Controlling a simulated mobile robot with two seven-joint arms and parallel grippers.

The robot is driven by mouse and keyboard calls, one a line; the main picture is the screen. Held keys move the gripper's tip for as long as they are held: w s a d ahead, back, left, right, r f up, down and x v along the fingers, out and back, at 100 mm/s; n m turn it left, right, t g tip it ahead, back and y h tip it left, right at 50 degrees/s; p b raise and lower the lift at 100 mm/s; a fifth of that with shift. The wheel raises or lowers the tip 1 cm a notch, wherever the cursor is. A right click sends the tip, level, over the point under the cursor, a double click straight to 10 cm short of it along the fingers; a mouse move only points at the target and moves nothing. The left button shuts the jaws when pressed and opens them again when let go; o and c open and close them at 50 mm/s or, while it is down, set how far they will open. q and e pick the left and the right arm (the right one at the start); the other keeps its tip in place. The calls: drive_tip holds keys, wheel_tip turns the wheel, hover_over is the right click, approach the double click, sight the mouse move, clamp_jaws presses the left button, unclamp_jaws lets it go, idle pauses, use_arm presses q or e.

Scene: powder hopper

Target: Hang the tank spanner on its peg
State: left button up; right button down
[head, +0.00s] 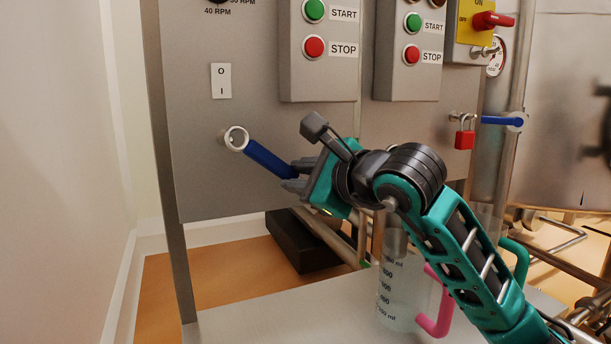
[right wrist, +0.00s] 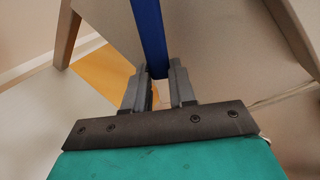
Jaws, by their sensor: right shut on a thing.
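The tank spanner (head: 268,158) has a blue handle and a pale metal ring at its far end. My right gripper (head: 297,178) is shut on the near end of the handle. The spanner points up and left, its ring close against the grey panel (head: 200,180). A small pale peg seems to show at the ring (head: 237,138); I cannot tell whether the ring is around it or in front of it. In the right wrist view the blue handle (right wrist: 150,40) runs up from between my right gripper's fingers (right wrist: 160,88). My left gripper is not in view.
A red padlock (head: 465,139) hangs beside a blue lever (head: 500,121). A measuring jug (head: 398,300) with a pink handle stands on the grey table (head: 290,318) below my arm.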

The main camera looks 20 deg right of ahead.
sight(299, 177)
drive_tip(key=shift+w+r, duration=0.1)
drive_tip(key=shift+w, duration=0.65)
drive_tip(key=shift+w+f, duration=0.35)
drive_tip(key=shift+w, duration=0.25)
drive_tip(key=shift+w+f+b, duration=0.15)
drive_tip(key=shift+w+b, duration=0.05)
drive_tip(key=shift+b, duration=0.3)
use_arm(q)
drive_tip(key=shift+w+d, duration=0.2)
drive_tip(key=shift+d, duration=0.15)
use_arm(e)
drive_tip(key=c, duration=0.9)
unclamp_jaws()
drive_tip(key=shift+c, duration=0.2)
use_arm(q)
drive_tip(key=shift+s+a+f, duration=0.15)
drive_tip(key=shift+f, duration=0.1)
use_arm(e)
drive_tip(key=shift+o, duration=0.5)
